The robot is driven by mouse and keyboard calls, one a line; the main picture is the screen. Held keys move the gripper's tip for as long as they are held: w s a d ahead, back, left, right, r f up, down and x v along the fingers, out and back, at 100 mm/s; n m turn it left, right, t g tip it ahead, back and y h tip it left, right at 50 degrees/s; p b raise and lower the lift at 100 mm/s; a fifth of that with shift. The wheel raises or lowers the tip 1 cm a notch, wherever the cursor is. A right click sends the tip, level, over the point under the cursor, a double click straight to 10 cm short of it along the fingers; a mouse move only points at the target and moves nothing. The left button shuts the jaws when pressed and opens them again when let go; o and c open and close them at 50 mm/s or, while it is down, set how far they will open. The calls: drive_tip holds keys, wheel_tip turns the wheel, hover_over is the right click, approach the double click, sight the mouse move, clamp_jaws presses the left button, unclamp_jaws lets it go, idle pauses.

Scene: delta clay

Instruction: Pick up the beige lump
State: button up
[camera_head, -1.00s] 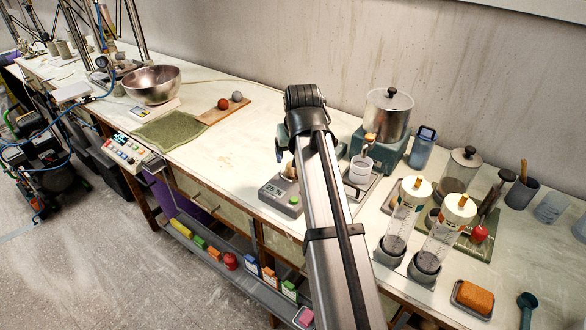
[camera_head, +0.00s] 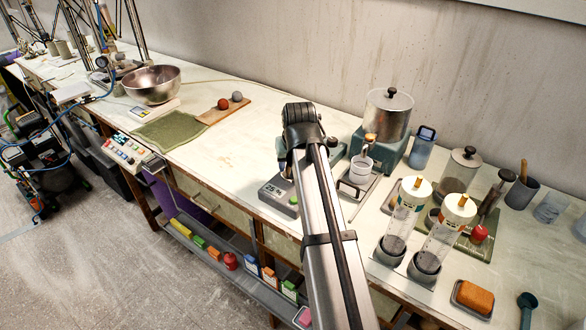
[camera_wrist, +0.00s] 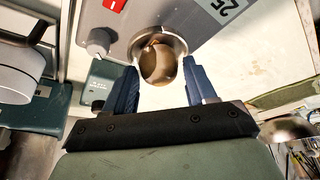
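The beige lump (camera_wrist: 158,62) shows in the wrist view as a rounded, shiny brownish-beige ball. It sits in a round metal dish on a grey scale (camera_wrist: 130,24). My gripper (camera_wrist: 161,68) is open, with one blue finger on each side of the lump's lower part in the picture. I see no clear contact between the fingers and the lump. In the head view the scale (camera_head: 273,191) shows to the left of my arm. There the lump and my fingertips are hidden behind the arm.
A white cup (camera_head: 361,169) and a steel pot (camera_head: 388,115) stand to the right of my arm. Two clear cylinders with cream caps (camera_head: 412,190) stand nearer the front. The bench between is mostly clear.

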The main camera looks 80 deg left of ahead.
drive_tip(key=shift+r, duration=0.1)
drive_tip(key=c, duration=0.8)
